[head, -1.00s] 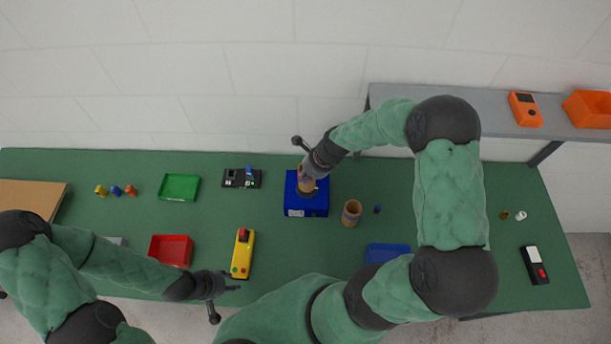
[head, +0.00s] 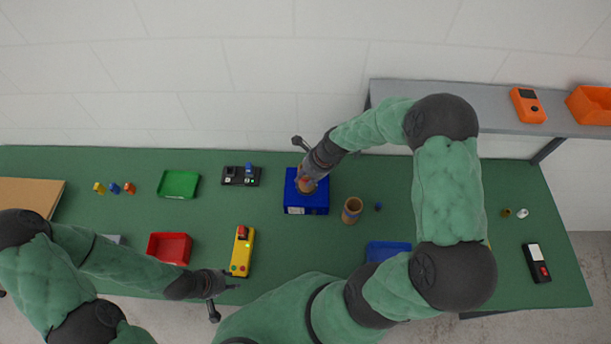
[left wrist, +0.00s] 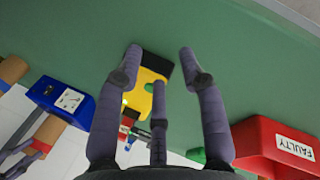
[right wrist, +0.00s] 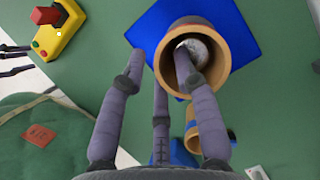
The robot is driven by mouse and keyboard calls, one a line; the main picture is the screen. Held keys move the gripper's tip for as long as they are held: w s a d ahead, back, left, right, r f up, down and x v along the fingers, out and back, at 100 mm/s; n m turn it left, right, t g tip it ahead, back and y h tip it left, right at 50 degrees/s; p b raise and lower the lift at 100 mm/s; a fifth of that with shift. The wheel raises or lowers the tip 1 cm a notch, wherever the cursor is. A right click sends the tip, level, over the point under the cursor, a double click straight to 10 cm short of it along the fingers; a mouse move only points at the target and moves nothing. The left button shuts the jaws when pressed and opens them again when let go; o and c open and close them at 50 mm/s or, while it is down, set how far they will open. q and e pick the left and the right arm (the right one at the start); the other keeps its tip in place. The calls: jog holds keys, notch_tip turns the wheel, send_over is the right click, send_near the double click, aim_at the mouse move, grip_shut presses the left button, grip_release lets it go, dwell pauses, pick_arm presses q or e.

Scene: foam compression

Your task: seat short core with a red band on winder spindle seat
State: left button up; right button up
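The short tan core (right wrist: 219,55) stands on the blue winder (right wrist: 150,22), around a pale round spindle end (right wrist: 197,50) visible inside its bore. In the head view the core (head: 306,187) sits on top of the winder (head: 308,209), partly hidden by my right gripper (head: 305,178); a little red shows there. In the right wrist view my right gripper (right wrist: 160,62) is open, one finger over the bore and the other outside the wall, apart from it. My left gripper (head: 226,287) is open and empty near the front edge.
Another tan core (head: 352,210) with a dark band stands right of the winder. A yellow button box (head: 242,252), red tray (head: 170,248), green tray (head: 179,184) and blue tray (head: 387,251) lie around. Green table is clear between them.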

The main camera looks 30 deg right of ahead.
jog(key=v, duration=1.2)
dwell(0.3)
dwell(0.6)
